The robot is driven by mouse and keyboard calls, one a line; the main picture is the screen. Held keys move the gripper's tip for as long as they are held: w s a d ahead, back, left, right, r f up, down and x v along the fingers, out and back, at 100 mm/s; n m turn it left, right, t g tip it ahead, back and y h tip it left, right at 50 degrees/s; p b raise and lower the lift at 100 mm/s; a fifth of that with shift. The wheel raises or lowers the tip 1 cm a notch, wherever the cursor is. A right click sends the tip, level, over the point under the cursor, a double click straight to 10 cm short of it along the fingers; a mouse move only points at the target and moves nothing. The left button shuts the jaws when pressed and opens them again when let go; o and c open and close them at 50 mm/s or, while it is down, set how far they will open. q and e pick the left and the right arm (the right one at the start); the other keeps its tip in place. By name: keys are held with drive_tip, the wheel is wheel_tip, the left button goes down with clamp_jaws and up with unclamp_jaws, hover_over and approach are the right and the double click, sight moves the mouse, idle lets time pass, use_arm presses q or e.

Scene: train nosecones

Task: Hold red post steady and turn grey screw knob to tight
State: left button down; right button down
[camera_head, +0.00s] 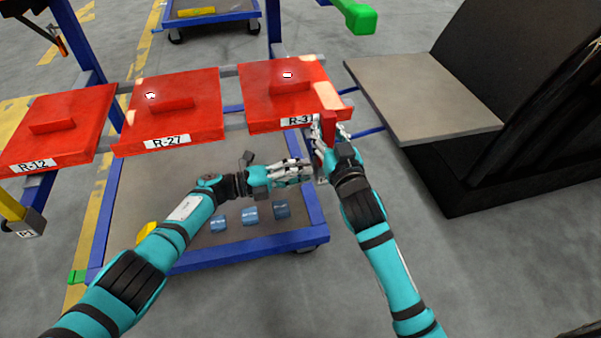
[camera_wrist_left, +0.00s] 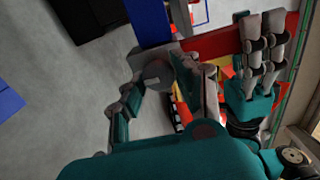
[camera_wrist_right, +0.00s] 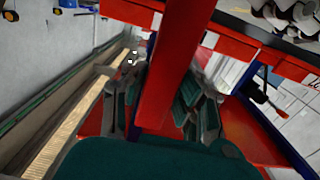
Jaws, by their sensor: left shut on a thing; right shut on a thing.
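The red post (camera_head: 328,127) stands at the front right corner of the red block marked R-31 (camera_head: 289,95). My right gripper (camera_head: 332,138) is shut on it. In the right wrist view the post (camera_wrist_right: 180,60) runs between the fingers of my right gripper (camera_wrist_right: 160,105). My left gripper (camera_head: 306,170) is just below and left of the right one. In the left wrist view the round grey screw knob (camera_wrist_left: 158,75) sits between the fingers of my left gripper (camera_wrist_left: 162,90), which is shut on it. The knob is hidden behind the fingers in the head view.
Red blocks R-27 (camera_head: 172,112) and R-12 (camera_head: 58,128) stand to the left. A blue-edged cart (camera_head: 230,243) below holds several small blue blocks (camera_head: 250,215). A grey platform (camera_head: 425,95) and a dark structure (camera_head: 520,110) stand at right.

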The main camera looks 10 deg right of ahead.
use_arm(q)
drive_tip(key=c, duration=1)
unclamp_jaws()
drive_tip(key=shift+o, duration=0.2)
drive_tip(key=a, duration=1.2)
drive_tip(key=shift+s, duration=0.25)
use_arm(e)
drive_tip(key=c, duration=1)
unclamp_jaws()
